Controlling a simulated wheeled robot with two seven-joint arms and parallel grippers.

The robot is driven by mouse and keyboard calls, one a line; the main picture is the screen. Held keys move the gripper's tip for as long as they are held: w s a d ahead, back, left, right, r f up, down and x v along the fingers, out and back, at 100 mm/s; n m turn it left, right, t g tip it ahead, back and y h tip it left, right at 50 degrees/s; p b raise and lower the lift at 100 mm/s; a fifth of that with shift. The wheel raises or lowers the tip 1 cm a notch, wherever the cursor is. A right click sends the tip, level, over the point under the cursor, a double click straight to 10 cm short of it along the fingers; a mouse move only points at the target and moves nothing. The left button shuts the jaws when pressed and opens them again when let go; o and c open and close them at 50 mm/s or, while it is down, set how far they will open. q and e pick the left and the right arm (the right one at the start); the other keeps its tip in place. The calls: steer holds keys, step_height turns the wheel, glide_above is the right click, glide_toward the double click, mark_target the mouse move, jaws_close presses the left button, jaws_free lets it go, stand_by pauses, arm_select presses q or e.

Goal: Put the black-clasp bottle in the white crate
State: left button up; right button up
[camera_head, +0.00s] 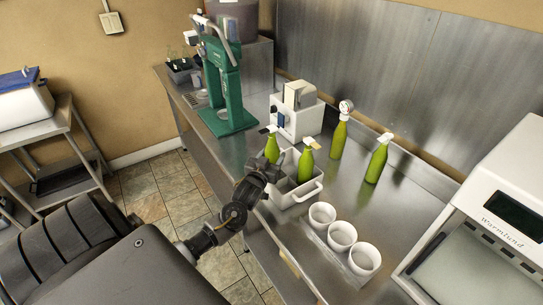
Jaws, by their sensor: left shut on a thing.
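The black-clasp bottle (272,149) is green with a dark clasp at its top. It is roughly upright over the left part of the white crate (303,197). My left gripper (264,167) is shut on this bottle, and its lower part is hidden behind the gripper. I cannot tell whether its base touches the crate floor. A second green bottle (306,166) with a tan clasp shows beside it; the crate wall hides its base, so I cannot tell if it is inside. My right gripper is not in view.
Two green bottles with pale tops, one with a gauge (338,139) and another (377,163), stand behind on the steel counter. Several white cups (342,236) line the front. A white machine (500,205) is at right, a green press (228,90) at left.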

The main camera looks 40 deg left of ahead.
arm_select(q)
steer(key=shift+f, duration=0.45)
steer(key=o, duration=1.4)
steer(key=shift+r, duration=0.1)
steer(key=shift+r, duration=0.4)
steer(key=b+v, duration=0.2)
steer(key=v, duration=1)
steer(key=shift+b, duration=0.35)
steer(key=shift+r, duration=0.1)
